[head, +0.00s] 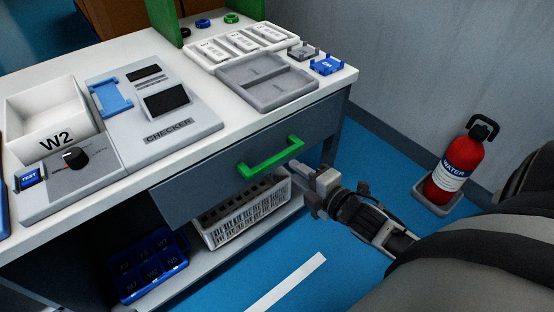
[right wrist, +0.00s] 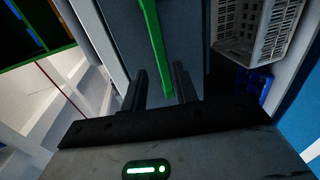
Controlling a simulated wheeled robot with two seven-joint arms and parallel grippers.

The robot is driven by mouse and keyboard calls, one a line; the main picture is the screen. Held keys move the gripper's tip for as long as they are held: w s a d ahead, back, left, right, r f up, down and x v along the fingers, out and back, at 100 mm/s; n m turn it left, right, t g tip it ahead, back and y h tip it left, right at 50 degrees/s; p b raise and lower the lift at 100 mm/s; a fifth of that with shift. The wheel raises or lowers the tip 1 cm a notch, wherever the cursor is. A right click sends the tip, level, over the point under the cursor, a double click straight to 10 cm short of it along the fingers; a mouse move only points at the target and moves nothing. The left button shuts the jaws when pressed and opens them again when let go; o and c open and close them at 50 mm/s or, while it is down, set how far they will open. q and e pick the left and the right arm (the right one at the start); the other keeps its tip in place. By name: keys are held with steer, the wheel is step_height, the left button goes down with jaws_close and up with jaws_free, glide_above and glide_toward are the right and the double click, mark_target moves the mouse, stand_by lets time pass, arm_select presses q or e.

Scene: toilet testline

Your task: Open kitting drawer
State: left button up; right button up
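The drawer (head: 205,188) is a dark grey front under the white worktop and looks shut. Its green bar handle (head: 268,164) sticks out from the front. My right gripper (head: 297,172) is just in front of the handle's right part. In the right wrist view the two dark fingers (right wrist: 160,88) stand apart, and the green handle (right wrist: 155,42) runs down into the gap between them. The fingers do not visibly close on the handle. My left gripper is in neither view.
On the white worktop (head: 245,128) are a grey tray (head: 266,96), a checker unit (head: 150,112) and a white W2 bin (head: 45,105). A white crate (head: 245,222) and a blue bin (head: 150,268) sit on the shelf below. A red bottle (head: 455,165) stands on the right floor.

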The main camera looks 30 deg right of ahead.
mark_target(278, 160)
steer(key=b+x, duration=0.1)
steer(key=x, duration=0.7)
steer(key=shift+w+a+f, duration=0.1)
steer(key=shift+w, duration=0.25)
jaws_close()
